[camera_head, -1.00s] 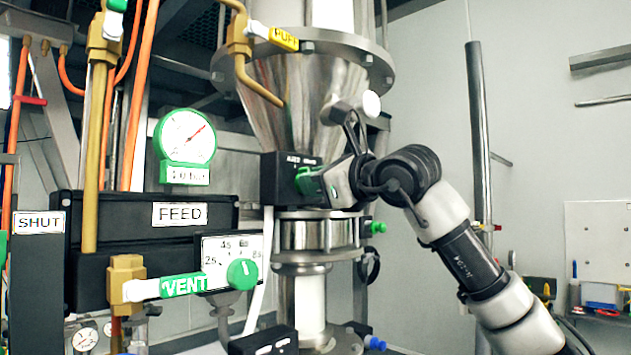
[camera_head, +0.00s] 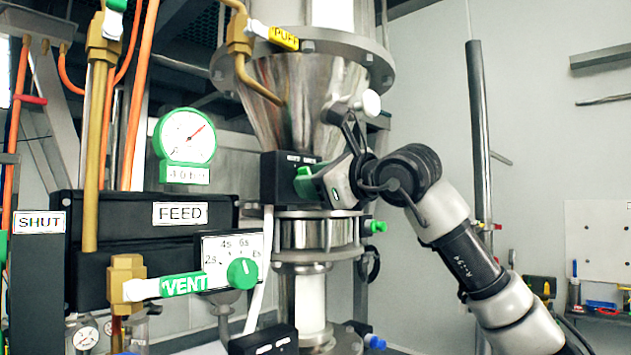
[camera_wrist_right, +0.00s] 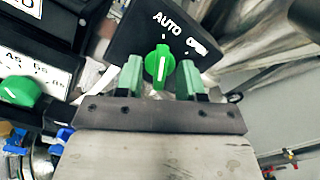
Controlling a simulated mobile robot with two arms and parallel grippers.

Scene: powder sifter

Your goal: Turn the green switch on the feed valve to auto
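The feed valve is a black box (camera_head: 278,184) on the neck below the steel hopper; its face shows in the right wrist view (camera_wrist_right: 128,38). Its green switch (camera_wrist_right: 160,66) points up the picture, with its white line toward the word AUTO. My right gripper (camera_head: 306,184) is at the valve face. In the wrist view its green-padded fingers (camera_wrist_right: 161,80) stand apart, one on each side of the switch; whether they touch it is unclear. My left gripper is not in view.
Left of the valve are a FEED panel (camera_head: 180,214), a timer dial (camera_head: 242,273), a green gauge (camera_head: 185,136) and a VENT handle (camera_head: 183,285). A PUFF handle (camera_head: 284,38) is above. A dark vertical pole (camera_head: 478,130) stands behind my right arm.

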